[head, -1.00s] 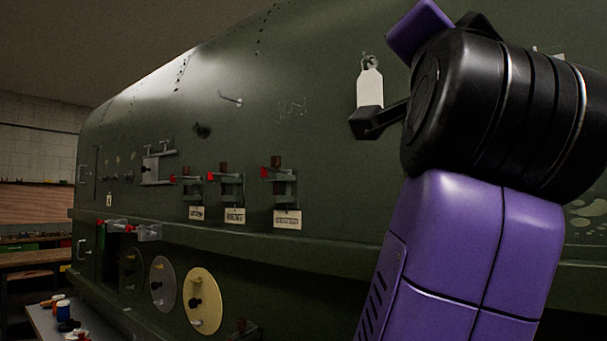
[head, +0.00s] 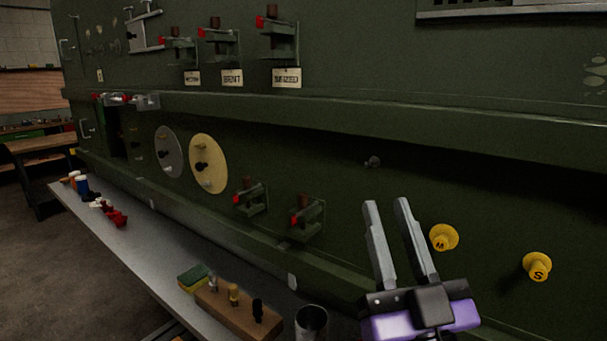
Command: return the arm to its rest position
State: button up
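My gripper (head: 388,206) is in the lower right of the head view, with its two grey fingers pointing up. The fingers stand apart with nothing between them, so it is open and empty. It is in front of the dark green fuselage panel (head: 330,145), left of a yellow knob marked M (head: 443,237). The rest of my arm is out of view below the purple and black wrist.
A second yellow knob, marked S (head: 537,266), is at the right. Clamps with red tips hang along the panel, beside a cream disc (head: 208,164) and a grey disc (head: 168,152). Below, a shelf (head: 135,224) holds a wooden block (head: 238,308), a sponge (head: 193,278) and a metal cup (head: 311,321).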

jog(key=s+d+f+g, duration=0.2)
jog(key=s+f, duration=0.4)
jog(key=f, duration=0.3)
jog(key=s+d+f+g, duration=0.1)
jog(key=s+d+f, duration=0.1)
jog(key=s+f, duration=0.55)
jog(key=s+d+f+m+g+h, duration=0.1)
jog(key=s+d+f+g+h, duration=0.1)
jog(key=s+f, duration=0.6)
jog(key=s+d+f+m+g+h, duration=0.1)
jog(key=s+d+f+g+h, duration=0.1)
jog(key=s+f+g, duration=0.3)
jog(key=s+d+f, duration=0.1)
jog(key=s+f, duration=0.3)
jog(key=s, duration=0.3)
jog(key=shift+s+d, duration=0.35)
jog(key=shift+s, duration=0.05)
